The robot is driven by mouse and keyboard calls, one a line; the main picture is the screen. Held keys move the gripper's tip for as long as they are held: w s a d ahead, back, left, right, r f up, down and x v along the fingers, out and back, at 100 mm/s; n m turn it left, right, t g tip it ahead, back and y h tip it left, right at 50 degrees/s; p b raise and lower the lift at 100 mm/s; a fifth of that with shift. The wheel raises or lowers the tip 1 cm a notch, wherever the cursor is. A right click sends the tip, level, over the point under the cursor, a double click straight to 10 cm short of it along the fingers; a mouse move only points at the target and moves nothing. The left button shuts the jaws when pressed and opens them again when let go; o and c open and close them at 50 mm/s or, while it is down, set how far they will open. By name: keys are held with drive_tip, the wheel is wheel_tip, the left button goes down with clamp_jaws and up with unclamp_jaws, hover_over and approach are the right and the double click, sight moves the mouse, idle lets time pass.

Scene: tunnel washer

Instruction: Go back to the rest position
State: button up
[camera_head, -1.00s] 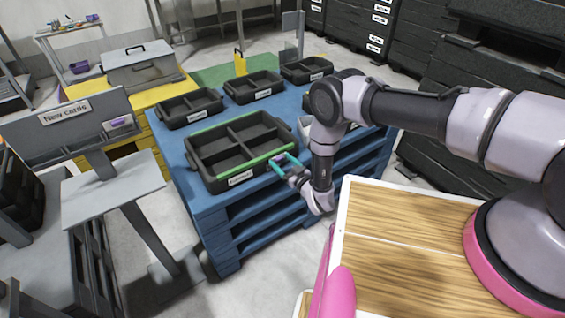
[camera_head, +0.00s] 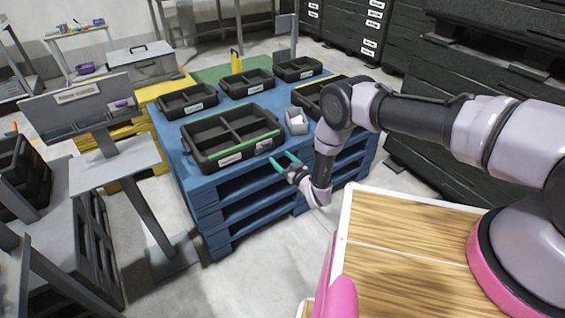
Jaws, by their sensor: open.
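My gripper (camera_head: 284,164) has teal fingers, spread apart with nothing between them. It is in front of the blue pallet stack (camera_head: 215,196), just off the near right corner of a large black tray with a green front edge (camera_head: 208,162). A small purple item (camera_head: 264,144) shows at that tray's front right. My arm is bent, with its elbow raised to the right of the gripper and the wrist hanging down.
More black trays (camera_head: 187,99) and a small grey bin (camera_head: 297,122) stand on the pallets. A grey sign stand (camera_head: 115,165) is at left, black stacked crates (camera_head: 495,120) at right. Grey floor (camera_head: 270,240) in front of the pallets is clear.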

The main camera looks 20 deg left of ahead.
drive_tip(key=w+d+r+m+t+h, duration=0.1)
drive_tip(key=w+d+r+m+h, duration=0.15)
drive_tip(key=w+r, duration=0.8)
drive_tip(key=w+d+r+m+t+h, duration=0.1)
drive_tip(key=w+d+r+m+h, duration=0.15)
drive_tip(key=w+r, duration=0.75)
drive_tip(key=d+r+m+h, duration=0.1)
drive_tip(key=d+r, duration=0.5)
drive_tip(key=r, duration=0.3)
drive_tip(key=d+r+m+g+h, duration=0.1)
drive_tip(key=d+r, duration=0.4)
drive_tip(key=r, duration=0.5)
drive_tip(key=d+r+m+h, duration=0.1)
drive_tip(key=d+r+h, duration=0.1)
drive_tip(key=d+r, duration=0.55)
drive_tip(key=s+d+r+m+g+h, duration=0.2)
drive_tip(key=s+d+r+m, duration=0.1)
drive_tip(key=s+d+r, duration=1.3)
drive_tip(key=s+d+r+m+g, duration=0.1)
drive_tip(key=s+d, duration=0.2)
drive_tip(key=s, duration=0.6)
drive_tip(key=s+d+m+g, duration=0.1)
drive_tip(key=s+d, duration=0.2)
drive_tip(key=s, duration=0.6)
drive_tip(key=s+d+r+m+g, duration=0.1)
drive_tip(key=s+d, duration=0.2)
drive_tip(key=s, duration=0.7)
drive_tip(key=shift+d+r, duration=0.2)
drive_tip(key=shift+r, duration=0.1)
